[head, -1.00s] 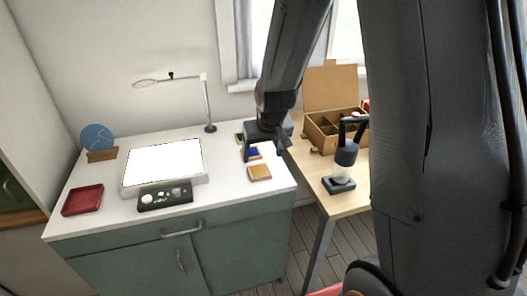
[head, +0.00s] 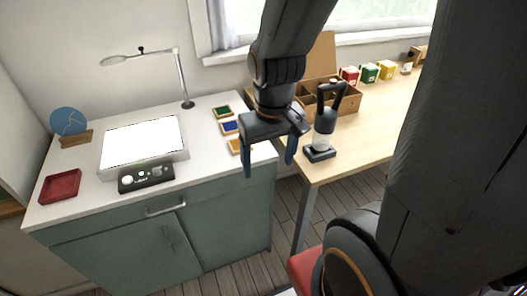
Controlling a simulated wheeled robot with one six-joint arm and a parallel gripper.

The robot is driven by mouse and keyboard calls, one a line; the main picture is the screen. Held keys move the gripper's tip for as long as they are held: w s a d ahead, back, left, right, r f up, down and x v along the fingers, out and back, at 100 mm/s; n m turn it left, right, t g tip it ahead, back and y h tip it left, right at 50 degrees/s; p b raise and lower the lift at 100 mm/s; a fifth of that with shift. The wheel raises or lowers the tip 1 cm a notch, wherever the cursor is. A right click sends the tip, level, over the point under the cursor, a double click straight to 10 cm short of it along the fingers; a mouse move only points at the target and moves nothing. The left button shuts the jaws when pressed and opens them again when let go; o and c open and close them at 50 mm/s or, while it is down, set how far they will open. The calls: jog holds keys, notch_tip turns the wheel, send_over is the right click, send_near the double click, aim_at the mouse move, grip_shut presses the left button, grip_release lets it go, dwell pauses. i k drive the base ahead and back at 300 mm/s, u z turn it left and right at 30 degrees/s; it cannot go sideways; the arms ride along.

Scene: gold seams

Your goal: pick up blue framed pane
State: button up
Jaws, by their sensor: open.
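The blue framed pane (head: 230,127) lies flat on the white cabinet top near its right edge, in a light wooden frame. It sits between a green framed pane (head: 222,111) behind it and an amber framed pane (head: 236,146) in front, which my gripper partly hides. My gripper (head: 269,170) is open and empty, fingers pointing down. In the picture it is to the right of and lower than the blue pane, by the cabinet's right edge. Its height above the cabinet top is hard to tell.
A lit white panel (head: 143,140), a black control box (head: 146,177), a red tray (head: 60,186) and a magnifier lamp (head: 184,80) occupy the cabinet top (head: 90,202). A wooden table (head: 359,150) at right holds a compartment box (head: 345,100) and a black-handled device (head: 322,130).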

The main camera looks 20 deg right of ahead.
aim_at(229, 127)
jog(key=u, duration=1)
jog(key=k, duration=0.9)
jog(key=z, duration=1)
jog(key=i, duration=1)
